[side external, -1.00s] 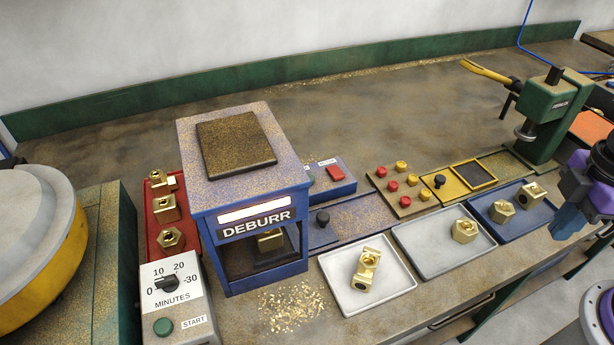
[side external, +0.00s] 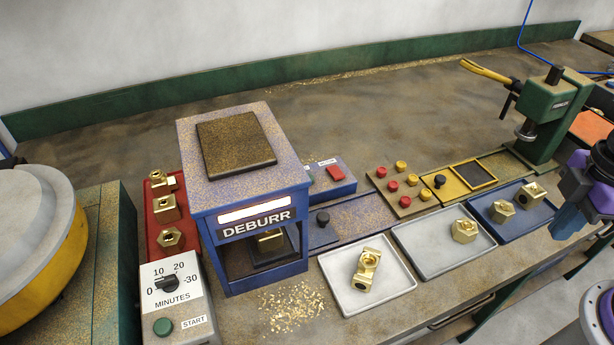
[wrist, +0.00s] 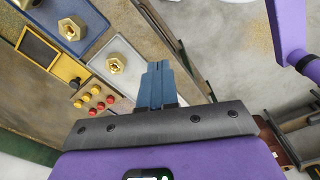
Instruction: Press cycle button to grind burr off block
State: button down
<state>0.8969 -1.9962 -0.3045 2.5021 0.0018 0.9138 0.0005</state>
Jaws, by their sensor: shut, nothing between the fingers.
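The blue DEBURR machine (side external: 245,190) stands left of centre in the side view. A brass block (side external: 270,239) sits inside its open front, above a dark base, partly hidden by the housing. Behind its right side is a blue box with a red button (side external: 336,171); its small labels are too small to read, and part of the box is hidden by the machine. My gripper (side external: 566,222) is at the far right, well away from the machine and buttons. Its blue fingers are together and empty in the wrist view (wrist: 155,85).
Trays with brass blocks (side external: 345,293) line the bench front. Red and yellow knobs (side external: 403,184) sit behind them. A green press (side external: 545,115) stands at back right, and a timer box with a green START button (side external: 163,327) at front left. Chips lie before the machine.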

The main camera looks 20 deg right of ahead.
dwell(0.3)
jog(key=w+a+f+n+t+y, duration=0.1)
jog(key=w+a+t+y, duration=0.1)
jog(key=w+a, duration=0.6)
jog(key=w+a+n+t+y, duration=0.2)
jog(key=w+a, duration=0.7)
jog(key=w, duration=0.8)
jog(key=w+a+f+n+t+y, duration=0.1)
jog(key=w+a+t, duration=0.1)
jog(key=w+a, duration=0.6)
jog(key=shift+w+a+f+n+t+y, duration=0.3)
jog(key=shift+w+a+n+y, duration=0.1)
jog(key=shift+w, duration=1.9)
jog(key=shift+f, duration=4.35)
jog(key=shift+f, duration=0.2)
jog(key=shift+f, duration=0.25)
